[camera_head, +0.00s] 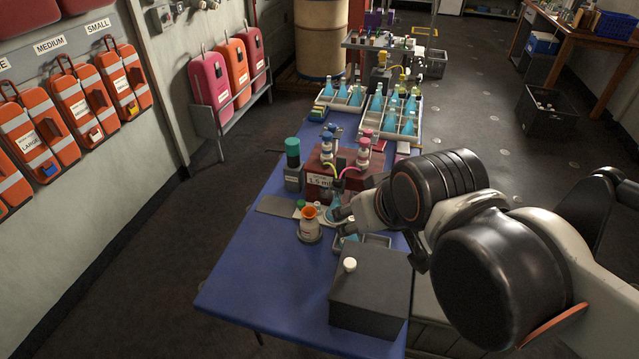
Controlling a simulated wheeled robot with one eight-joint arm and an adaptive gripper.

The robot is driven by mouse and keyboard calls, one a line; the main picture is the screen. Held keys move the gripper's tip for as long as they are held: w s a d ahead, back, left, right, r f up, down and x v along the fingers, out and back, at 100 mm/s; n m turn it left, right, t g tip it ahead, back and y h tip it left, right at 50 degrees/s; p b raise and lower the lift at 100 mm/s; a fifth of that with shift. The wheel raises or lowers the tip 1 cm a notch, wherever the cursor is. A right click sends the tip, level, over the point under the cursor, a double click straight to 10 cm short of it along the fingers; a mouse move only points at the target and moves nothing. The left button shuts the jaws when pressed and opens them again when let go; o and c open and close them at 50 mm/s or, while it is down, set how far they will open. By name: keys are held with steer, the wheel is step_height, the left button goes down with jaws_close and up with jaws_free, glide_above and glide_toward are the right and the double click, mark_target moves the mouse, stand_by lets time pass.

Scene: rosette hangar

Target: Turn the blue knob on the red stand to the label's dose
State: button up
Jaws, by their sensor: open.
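The red stand (374,166) is a dark red box on the blue table. Two dispensers stand on it, one with a blue knob (327,137) at left and one with a pink knob (366,134) at right. A yellow and a pink tube run down from them. A white label (321,181) on the stand's front reads "1.5 ml" under a small line. A blue flask (335,201) stands in front of the stand. My gripper (340,214) is open, low in front of the stand, close to the flask. The knob's scale is too small to read.
On the blue table (262,290) are a green-capped bottle (293,165), an orange-topped jar (310,223) and a grey box (370,287) with a white knob. Racks of blue flasks (404,119) stand behind. The table's front left is clear.

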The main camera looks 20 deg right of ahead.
steer(key=shift+w+r, duration=0.15)
steer(key=shift+r, duration=0.05)
steer(key=shift+c, duration=1.3)
steer(key=w+d+r+n+g+p, duration=0.2)
steer(key=w+r+p, duration=0.1)
steer(key=w+r, duration=0.8)
steer(key=w+d+r+n+g+p, duration=0.1)
steer(key=w+r, duration=0.1)
steer(key=w, duration=0.6)
steer(key=w+d+r+n+p, duration=0.2)
steer(key=w, duration=0.7)
steer(key=n+g+p, duration=0.4)
steer(key=p, duration=0.1)
glide_above(332, 125)
step_height(332, 125, down, 15)
step_height(332, 125, down, 13)
steer(key=shift+s+r+b, duration=0.1)
steer(key=shift+b, duration=0.9)
